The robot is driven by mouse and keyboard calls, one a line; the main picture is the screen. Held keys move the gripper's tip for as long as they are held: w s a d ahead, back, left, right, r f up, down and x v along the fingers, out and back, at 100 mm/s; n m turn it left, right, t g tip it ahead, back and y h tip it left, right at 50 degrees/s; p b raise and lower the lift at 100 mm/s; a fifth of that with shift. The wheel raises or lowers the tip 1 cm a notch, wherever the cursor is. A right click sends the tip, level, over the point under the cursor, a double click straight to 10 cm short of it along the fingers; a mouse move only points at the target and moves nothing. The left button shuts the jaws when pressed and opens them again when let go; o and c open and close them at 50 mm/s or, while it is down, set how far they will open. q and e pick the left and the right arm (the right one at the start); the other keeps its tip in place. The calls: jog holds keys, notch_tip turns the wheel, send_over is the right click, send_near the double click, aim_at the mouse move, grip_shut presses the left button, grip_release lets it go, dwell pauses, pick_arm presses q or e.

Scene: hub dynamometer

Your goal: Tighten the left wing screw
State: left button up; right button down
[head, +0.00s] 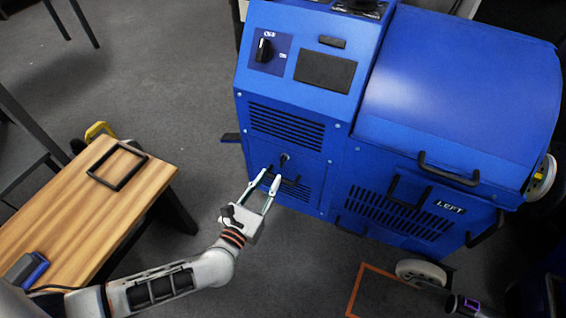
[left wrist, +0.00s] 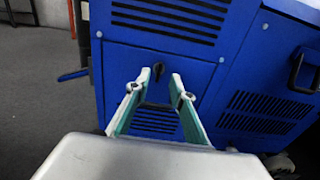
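A small black wing screw (head: 284,158) sits on the lower front panel of the blue machine, below the upper vent. It also shows in the left wrist view (left wrist: 158,69), just beyond the fingertips and roughly between them. My left gripper (head: 270,176) is open and empty, with its fingers pointing at the panel. In the left wrist view its two fingers (left wrist: 157,86) stand apart below the screw. I cannot tell whether a finger touches the panel.
The blue machine (head: 450,90) fills the right, with black handles (head: 448,172) and a caster wheel (head: 423,272). A wooden table (head: 75,215) with a black frame (head: 117,167) and a blue object (head: 27,269) stands at the left. Grey floor lies between them.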

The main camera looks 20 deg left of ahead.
aim_at(281, 161)
pick_arm(q)
jog(key=w, duration=0.3)
jog(key=w+b, duration=0.1)
jog(key=w, duration=0.2)
jog(key=shift+w+d, duration=0.2)
jog(key=shift+w, duration=0.15)
jog(key=shift+w+r, duration=0.1)
jog(key=shift+w, duration=0.3)
pick_arm(e)
jog(key=shift+a+m, duration=0.45)
jog(key=shift+m, duration=0.45)
pick_arm(q)
jog(key=shift+c, duration=0.4)
grip_shut()
